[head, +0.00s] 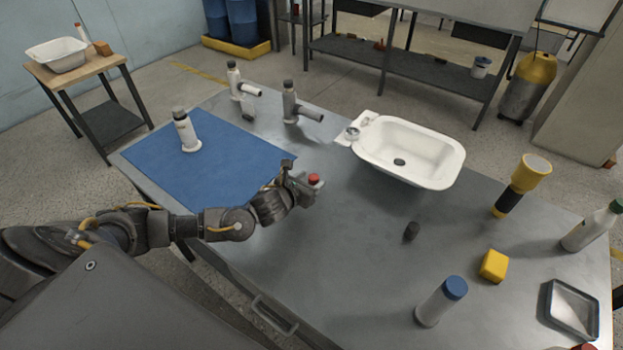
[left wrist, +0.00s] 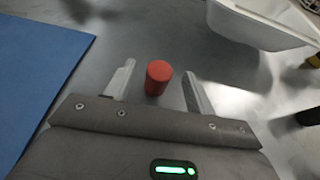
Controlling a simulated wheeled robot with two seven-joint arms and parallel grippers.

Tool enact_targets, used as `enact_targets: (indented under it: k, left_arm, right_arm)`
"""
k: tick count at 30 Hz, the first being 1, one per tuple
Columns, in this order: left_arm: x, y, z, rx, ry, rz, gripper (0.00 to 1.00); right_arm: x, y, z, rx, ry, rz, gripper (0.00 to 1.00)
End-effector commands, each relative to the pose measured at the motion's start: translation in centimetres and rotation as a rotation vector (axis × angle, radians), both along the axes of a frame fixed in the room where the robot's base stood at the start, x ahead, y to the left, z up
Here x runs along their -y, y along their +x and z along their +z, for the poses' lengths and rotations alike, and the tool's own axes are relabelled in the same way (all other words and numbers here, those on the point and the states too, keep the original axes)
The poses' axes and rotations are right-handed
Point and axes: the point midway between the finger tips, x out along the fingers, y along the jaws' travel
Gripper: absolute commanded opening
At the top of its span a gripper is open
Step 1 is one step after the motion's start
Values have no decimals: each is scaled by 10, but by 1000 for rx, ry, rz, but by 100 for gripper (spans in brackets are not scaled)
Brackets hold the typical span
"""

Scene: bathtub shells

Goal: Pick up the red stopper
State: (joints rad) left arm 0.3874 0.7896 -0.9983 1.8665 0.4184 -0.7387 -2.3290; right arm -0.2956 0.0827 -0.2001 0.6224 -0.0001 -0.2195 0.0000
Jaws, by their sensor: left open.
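The red stopper (head: 314,180) is a small red cylinder standing on the grey metal table (head: 300,250). In the left wrist view the red stopper (left wrist: 158,78) stands upright between the two spread fingers of my left gripper (left wrist: 158,88), with a gap on each side. In the head view my left gripper (head: 308,188) is right at the stopper and partly hides it. My left gripper is open and holds nothing. My right gripper is not in view.
A white tub shell (head: 440,170) lies behind and to the right. A dark stopper (head: 411,231), a yellow block (head: 494,266) and a blue-capped bottle (head: 440,303) stand to the right.

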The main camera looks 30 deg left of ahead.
Motion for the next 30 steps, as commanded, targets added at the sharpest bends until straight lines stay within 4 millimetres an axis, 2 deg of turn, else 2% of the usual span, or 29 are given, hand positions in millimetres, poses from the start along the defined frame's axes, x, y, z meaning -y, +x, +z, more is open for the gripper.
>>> enact_targets:
  k: [3, 6, 14, 25, 30]
  left_arm:
    - [1, 15, -5, 1, 0, 2, 55]
    - [1, 22, -8, -1, 1, 2, 55]
    - [1, 23, -10, -1, -1, 0, 55]
    - [1, 23, -10, -1, 0, 2, 7]
    - [1, 23, -10, 0, 0, 2, 7]
  right_arm:
    - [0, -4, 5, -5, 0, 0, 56]
    - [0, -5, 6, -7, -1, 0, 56]
    - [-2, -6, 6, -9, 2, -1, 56]
    - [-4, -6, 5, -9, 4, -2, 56]
    - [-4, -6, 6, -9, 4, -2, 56]
